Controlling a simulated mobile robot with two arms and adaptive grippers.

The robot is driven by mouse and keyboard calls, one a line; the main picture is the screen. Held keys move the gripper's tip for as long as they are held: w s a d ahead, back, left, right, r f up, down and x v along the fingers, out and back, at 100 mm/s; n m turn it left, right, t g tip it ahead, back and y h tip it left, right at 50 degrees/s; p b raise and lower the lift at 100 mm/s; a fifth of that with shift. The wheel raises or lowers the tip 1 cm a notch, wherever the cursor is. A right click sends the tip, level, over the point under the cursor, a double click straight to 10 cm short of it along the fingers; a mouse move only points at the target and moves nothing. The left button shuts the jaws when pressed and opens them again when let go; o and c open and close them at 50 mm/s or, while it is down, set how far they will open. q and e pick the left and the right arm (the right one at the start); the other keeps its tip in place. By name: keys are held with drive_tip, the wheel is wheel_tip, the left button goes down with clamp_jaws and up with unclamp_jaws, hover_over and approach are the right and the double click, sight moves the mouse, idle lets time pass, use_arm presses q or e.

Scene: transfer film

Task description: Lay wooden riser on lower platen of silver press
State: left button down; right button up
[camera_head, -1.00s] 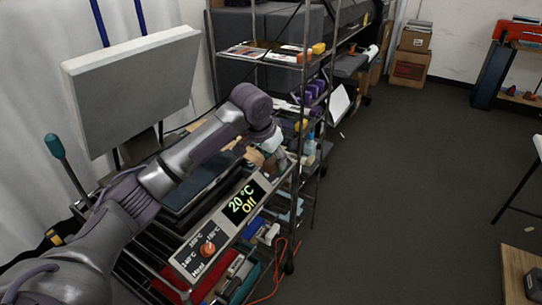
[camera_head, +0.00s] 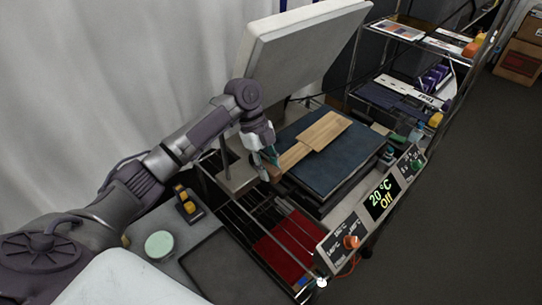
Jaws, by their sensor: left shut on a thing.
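My left gripper (camera_head: 266,165) is shut on the narrow near-left end of the wooden riser (camera_head: 325,131), a flat light-brown board. The riser's wider part is over the dark blue lower platen (camera_head: 345,163) of the press; I cannot tell whether it touches. The narrow end sticks out past the platen's left edge. The pale grey upper platen (camera_head: 300,58) is tilted up, open, behind it. The press control panel (camera_head: 370,205) reads 20 °C and Off. My right gripper is not in view.
A wire rack with red items (camera_head: 285,245) lies below and in front of the press. A yellow-and-black object (camera_head: 188,201) and a pale green round item (camera_head: 160,244) sit at left. Shelving (camera_head: 398,31) with goods stands at the right. Open floor lies at far right.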

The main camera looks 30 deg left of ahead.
use_arm(q)
drive_tip(key=shift+s+a+m, duration=0.2)
drive_tip(key=shift+s+m, duration=0.05)
drive_tip(key=shift+m, duration=0.05)
drive_tip(key=shift+d, duration=0.1)
drive_tip(key=shift+r+p, duration=0.15)
drive_tip(key=shift+p, duration=0.25)
wheel_tip(320, 180, down, 2)
drive_tip(key=shift+f+b, duration=0.15)
drive_tip(key=shift+b, duration=0.4)
drive_tip(key=shift+f, duration=0.45)
drive_tip(key=shift+f+b, duration=0.35)
drive_tip(key=shift+f, duration=0.15)
drive_tip(key=c, duration=0.7)
unclamp_jaws()
